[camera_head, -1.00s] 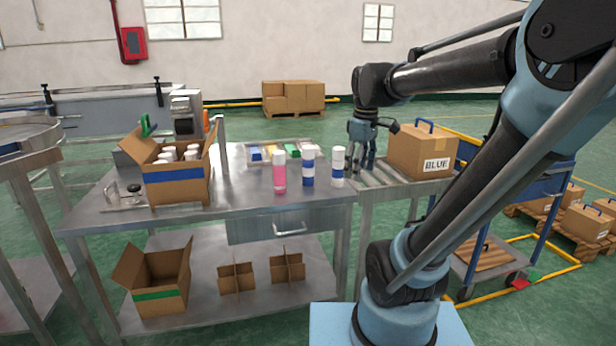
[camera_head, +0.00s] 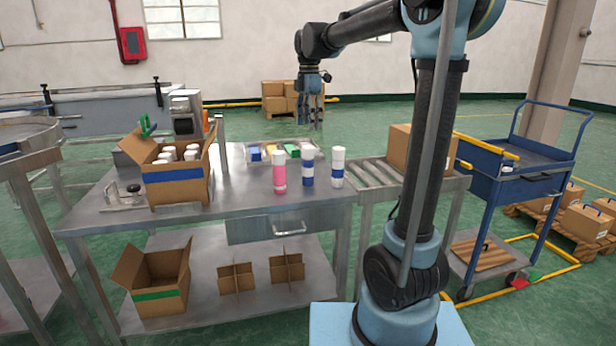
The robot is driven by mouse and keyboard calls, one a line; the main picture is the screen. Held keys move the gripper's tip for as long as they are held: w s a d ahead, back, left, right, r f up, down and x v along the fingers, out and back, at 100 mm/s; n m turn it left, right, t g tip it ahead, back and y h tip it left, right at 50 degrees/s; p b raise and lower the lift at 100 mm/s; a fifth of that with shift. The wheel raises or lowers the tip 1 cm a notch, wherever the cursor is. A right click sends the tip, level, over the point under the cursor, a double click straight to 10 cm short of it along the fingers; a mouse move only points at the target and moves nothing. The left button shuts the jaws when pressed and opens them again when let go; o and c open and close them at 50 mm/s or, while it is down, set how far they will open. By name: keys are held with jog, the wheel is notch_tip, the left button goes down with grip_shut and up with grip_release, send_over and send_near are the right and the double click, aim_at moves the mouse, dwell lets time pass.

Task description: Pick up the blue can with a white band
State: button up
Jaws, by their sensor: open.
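The blue can with a white band (camera_head: 308,170) stands upright on the metal table, in the middle of a row of three cans. My gripper (camera_head: 311,125) is open and empty, fingers pointing down. It appears above the blue can in the picture, apart from it; its exact depth is hard to tell.
A cardboard box with a blue stripe (camera_head: 176,174) holds several white-topped cans on the left. A tray of coloured items (camera_head: 262,162) lies behind the row. A roller conveyor (camera_head: 377,172) with a cardboard box (camera_head: 401,147) adjoins the table's right. The front of the table is clear.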

send_near(308, 165)
jog(key=f, duration=0.2)
jog(key=w+f, duration=0.2)
jog(key=f, duration=0.1)
jog(key=shift+d+f, duration=0.2)
jog(key=shift+f, duration=0.15)
jog(key=shift+w+a+f, duration=0.1)
jog(key=shift+a+f, duration=0.05)
jog(key=shift+f, duration=1.15)
jog(key=shift+w+a+f, duration=0.1)
jog(key=shift+f, duration=1.2)
jog(key=c, duration=1.2)
